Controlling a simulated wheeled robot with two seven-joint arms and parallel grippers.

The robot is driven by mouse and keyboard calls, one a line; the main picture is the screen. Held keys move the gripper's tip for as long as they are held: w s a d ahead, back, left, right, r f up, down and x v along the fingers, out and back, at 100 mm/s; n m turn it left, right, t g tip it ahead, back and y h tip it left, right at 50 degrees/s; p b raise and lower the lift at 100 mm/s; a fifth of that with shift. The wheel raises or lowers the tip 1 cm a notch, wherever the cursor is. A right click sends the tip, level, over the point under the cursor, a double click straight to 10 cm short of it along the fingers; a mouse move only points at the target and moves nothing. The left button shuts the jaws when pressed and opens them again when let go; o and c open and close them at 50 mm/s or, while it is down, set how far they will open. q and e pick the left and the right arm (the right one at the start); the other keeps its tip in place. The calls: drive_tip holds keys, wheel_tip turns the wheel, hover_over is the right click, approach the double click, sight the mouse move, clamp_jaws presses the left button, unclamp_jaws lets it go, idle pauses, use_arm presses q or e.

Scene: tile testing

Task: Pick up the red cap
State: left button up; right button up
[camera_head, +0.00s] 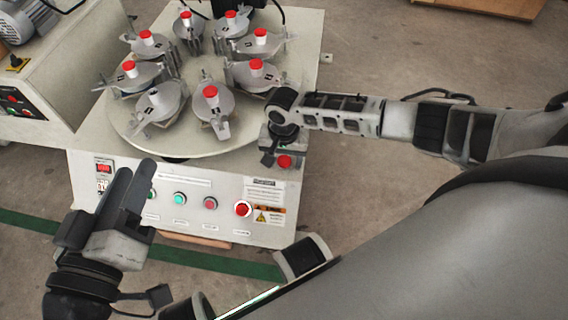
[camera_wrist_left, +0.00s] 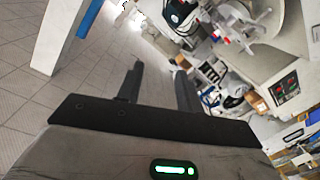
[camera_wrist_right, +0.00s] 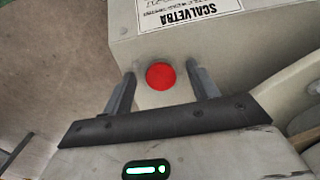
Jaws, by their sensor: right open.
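A round red cap (camera_head: 285,161) sits on the front right corner of the machine's top. It also shows in the right wrist view (camera_wrist_right: 160,75), between the two fingertips of my right gripper. My right gripper (camera_head: 275,158) is open, pointing down just over that corner; I cannot tell whether a finger touches the cap. My left gripper (camera_head: 134,172) is open and empty, in front of the machine; its spread fingers show in the left wrist view (camera_wrist_left: 157,75). Several more red caps top the white pieces on the round turntable (camera_head: 190,150).
One grey fixture (camera_head: 158,101) at the turntable's front left shows no red cap. The front panel has several buttons, including a red one (camera_head: 242,209). A second machine (camera_head: 50,75) stands at the left.

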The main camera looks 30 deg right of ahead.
drive_tip(key=c, duration=1)
drive_tip(key=shift+r, duration=0.1)
drive_tip(key=shift+c, duration=0.2)
